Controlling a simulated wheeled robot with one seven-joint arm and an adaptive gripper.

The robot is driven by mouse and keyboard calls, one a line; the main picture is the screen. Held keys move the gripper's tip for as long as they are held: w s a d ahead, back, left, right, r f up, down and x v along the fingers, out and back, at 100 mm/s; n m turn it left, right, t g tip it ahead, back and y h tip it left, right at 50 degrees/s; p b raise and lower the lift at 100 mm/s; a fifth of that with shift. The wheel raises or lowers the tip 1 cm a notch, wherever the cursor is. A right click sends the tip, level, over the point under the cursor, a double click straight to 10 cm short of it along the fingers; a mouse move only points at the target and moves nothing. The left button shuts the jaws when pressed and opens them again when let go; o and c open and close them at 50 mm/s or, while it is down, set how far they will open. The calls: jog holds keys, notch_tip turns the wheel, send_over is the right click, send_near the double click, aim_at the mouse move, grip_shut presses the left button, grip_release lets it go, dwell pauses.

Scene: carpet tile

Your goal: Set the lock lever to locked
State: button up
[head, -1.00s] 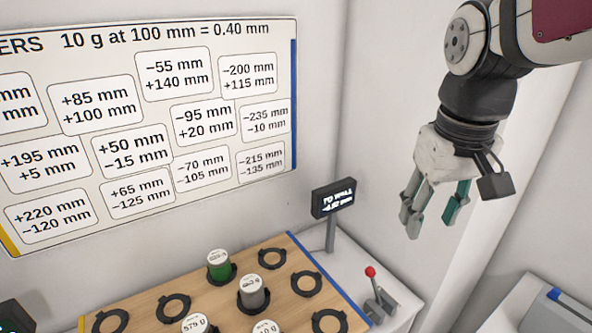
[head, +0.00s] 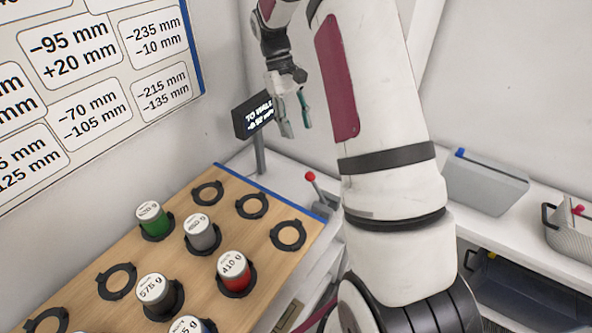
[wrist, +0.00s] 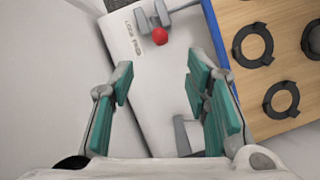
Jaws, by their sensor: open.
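The lock lever (head: 319,189) with its red ball knob (head: 310,177) stands on the white surface at the right end of the wooden board, partly hidden by my arm. In the wrist view the red knob (wrist: 159,37) shows ahead of the fingers, near the top, with its grey bracket (wrist: 150,18) behind it. Small print beside it is too small to read. My gripper (head: 296,124) is open and empty, above the surface and apart from the lever. In the wrist view its teal-padded fingers (wrist: 165,108) are spread wide.
The wooden board (head: 225,222) holds black rings and several labelled weights, including a green one (head: 152,217) and a red one (head: 234,270). A small display (head: 252,117) on a post stands beside my gripper. A grey bin (head: 485,183) is at right.

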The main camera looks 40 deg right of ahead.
aim_at(309, 172)
jog(key=x, duration=1.4)
jog(key=shift+w+a+p, duration=0.1)
jog(key=shift+w+p, duration=0.05)
jog(key=shift+p, duration=0.15)
grip_shut()
